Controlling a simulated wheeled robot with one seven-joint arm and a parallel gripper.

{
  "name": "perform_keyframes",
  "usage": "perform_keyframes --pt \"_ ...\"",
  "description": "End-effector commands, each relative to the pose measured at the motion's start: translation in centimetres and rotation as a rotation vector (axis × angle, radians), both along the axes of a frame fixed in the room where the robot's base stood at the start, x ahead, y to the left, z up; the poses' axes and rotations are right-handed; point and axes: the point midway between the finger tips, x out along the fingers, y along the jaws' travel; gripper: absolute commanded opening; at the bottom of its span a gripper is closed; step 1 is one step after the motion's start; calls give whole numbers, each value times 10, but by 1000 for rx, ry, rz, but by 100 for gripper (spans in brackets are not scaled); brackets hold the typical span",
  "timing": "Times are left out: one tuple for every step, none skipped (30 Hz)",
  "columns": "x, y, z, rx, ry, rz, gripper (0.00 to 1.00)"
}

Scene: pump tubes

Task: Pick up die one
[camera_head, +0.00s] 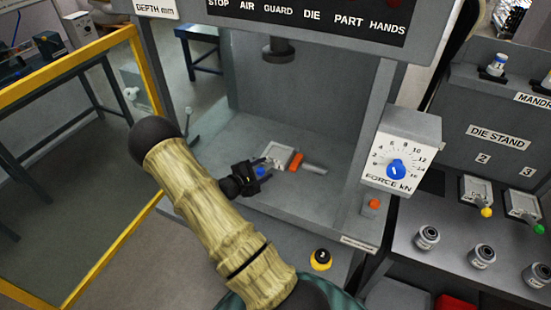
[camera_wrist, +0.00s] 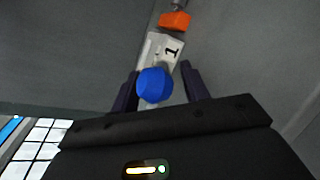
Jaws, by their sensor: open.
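Die one is a small pale block marked "1" (camera_wrist: 166,50) with a blue knob (camera_wrist: 154,85) at its near end. In the head view the die (camera_head: 277,154) lies on the floor of the grey press bay, and its blue knob (camera_head: 260,162) shows beside my gripper. My gripper (camera_head: 266,171) is open, with its fingers at the knob. In the wrist view my dark fingers (camera_wrist: 158,90) stand on either side of the blue knob, with gaps showing. I cannot tell the exact height of the fingers against the knob.
An orange block (camera_head: 296,162) with a grey rod (camera_head: 314,169) lies just beyond the die. The press ram (camera_head: 278,50) hangs above. The die stand (camera_head: 497,150) at the right holds dies with yellow and green knobs. A yellow guard frame (camera_head: 150,70) stands at the left.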

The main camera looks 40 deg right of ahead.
Motion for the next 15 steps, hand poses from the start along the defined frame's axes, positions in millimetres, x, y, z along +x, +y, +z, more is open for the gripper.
perform_keyframes --pt "0 0 0 0 0 0 45" --pt "0 0 0 0 0 0 45" --pt "0 0 0 0 0 0 45" --pt "0 0 0 0 0 0 43" --pt "0 0 0 0 0 0 38" --pt "0 0 0 0 0 0 30" --pt "0 0 0 0 0 0 24" --pt "0 0 0 0 0 0 18" --pt "0 0 0 0 0 0 10" --pt "0 0 0 0 0 0 4" --pt "0 0 0 0 0 0 0" --pt "0 0 0 0 0 0 0" --pt "0 0 0 0 0 0 0" --pt "0 0 0 0 0 0 0" --pt "0 0 0 0 0 0 0"
